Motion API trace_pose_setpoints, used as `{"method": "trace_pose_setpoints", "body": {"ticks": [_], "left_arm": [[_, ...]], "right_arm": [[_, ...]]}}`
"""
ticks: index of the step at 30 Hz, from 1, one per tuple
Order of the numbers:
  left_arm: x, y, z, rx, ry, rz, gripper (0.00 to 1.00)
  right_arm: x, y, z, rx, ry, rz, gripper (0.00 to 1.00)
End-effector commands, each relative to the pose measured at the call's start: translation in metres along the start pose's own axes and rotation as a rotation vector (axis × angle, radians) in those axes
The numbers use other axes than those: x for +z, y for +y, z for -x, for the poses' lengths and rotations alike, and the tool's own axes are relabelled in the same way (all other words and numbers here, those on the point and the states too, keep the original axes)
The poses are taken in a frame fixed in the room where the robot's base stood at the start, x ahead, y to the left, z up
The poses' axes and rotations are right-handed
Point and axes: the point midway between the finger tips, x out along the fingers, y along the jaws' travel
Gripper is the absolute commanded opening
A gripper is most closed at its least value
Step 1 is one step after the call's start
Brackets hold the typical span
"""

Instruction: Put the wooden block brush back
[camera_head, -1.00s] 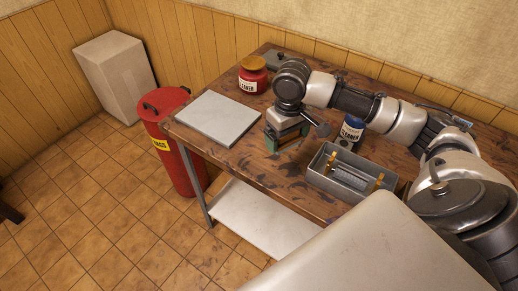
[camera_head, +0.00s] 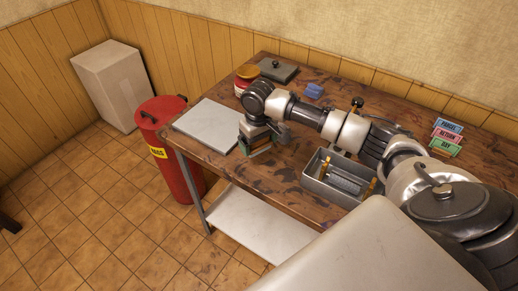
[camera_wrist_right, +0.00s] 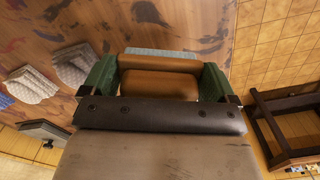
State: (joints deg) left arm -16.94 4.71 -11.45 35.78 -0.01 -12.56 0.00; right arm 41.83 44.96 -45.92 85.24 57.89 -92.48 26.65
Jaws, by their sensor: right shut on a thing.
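My right gripper (camera_head: 258,149) is low over the worktable (camera_head: 310,118), just right of a pale slab. In the right wrist view its green fingertips (camera_wrist_right: 160,82) are closed on the two ends of a brown wooden block, the block brush (camera_wrist_right: 160,64). A pale grey-blue strip shows beyond the block; I cannot tell whether it is bristles. In the head view the brush is mostly hidden by the gripper, and I cannot tell whether it touches the table. My left gripper is not in view.
The pale slab (camera_head: 207,125) lies at the table's left edge. A grey metal tray (camera_head: 311,181) with a roller and brass posts stands to the right. A red jar (camera_head: 243,85), a grey plate (camera_head: 278,71), a blue item (camera_head: 314,90) and coloured cards (camera_head: 446,137) are farther back.

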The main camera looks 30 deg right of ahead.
Motion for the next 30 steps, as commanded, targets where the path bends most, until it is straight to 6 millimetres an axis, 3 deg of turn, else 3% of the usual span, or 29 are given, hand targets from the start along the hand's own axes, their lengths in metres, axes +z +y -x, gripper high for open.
{"method": "trace_pose_setpoints", "body": {"ticks": [7, 19, 20, 22, 30], "left_arm": [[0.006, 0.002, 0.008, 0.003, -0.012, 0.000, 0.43], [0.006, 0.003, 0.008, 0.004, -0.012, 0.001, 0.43], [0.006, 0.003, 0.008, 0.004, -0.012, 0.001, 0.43], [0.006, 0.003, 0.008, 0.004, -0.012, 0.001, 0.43], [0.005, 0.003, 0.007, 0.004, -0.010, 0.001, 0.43]], "right_arm": [[0.001, 0.000, -0.033, 0.000, -0.004, -0.001, 0.67], [0.001, 0.000, -0.040, 0.000, -0.002, 0.000, 0.67], [0.001, 0.000, -0.041, 0.001, -0.002, 0.000, 0.90], [0.001, 0.000, -0.041, 0.001, -0.001, 0.000, 1.00], [0.001, 0.001, -0.038, 0.001, -0.001, 0.000, 1.00]]}}
